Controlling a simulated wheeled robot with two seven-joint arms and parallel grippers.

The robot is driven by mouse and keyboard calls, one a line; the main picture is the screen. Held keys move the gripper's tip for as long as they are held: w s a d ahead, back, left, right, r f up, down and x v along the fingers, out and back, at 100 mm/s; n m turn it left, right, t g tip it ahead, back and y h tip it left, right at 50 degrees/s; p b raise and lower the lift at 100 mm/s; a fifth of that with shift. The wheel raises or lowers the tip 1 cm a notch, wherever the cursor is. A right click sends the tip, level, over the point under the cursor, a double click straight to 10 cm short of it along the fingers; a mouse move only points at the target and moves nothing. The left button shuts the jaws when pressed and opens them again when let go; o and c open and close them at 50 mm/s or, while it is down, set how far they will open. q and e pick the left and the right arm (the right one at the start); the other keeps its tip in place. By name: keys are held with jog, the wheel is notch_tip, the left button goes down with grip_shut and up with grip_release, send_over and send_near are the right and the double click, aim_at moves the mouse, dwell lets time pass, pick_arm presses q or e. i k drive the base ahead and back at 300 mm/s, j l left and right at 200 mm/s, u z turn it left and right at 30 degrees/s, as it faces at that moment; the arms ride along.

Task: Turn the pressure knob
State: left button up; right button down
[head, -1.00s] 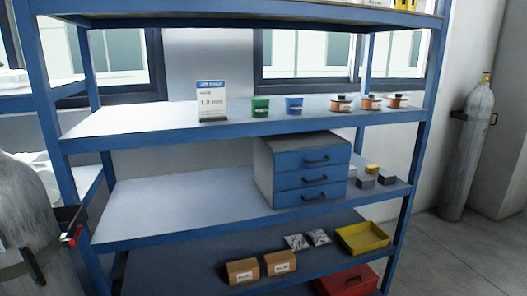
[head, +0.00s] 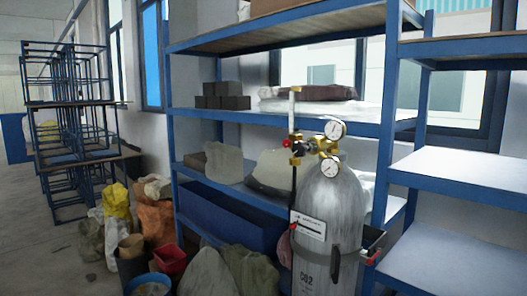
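A grey gas cylinder (head: 335,215) marked CO2 stands upright in front of the blue shelving. A brass regulator (head: 322,146) with two round white gauges sits on its top. The upper gauge (head: 335,130) and the lower gauge (head: 331,166) face me. A small red part (head: 287,144) shows at the regulator's left, beside an upright pale tube (head: 292,115). Which part is the pressure knob is hard to tell at this size. Neither of my grippers is in view.
Blue shelves (head: 265,128) with sacks and dark blocks stand behind the cylinder. Sacks and a red bucket (head: 170,259) crowd the floor at its left. Stacked blue frames (head: 75,135) stand far left. Open floor (head: 45,240) lies at the left.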

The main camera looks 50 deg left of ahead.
aim_at(299, 149)
jog(key=u, duration=1.45)
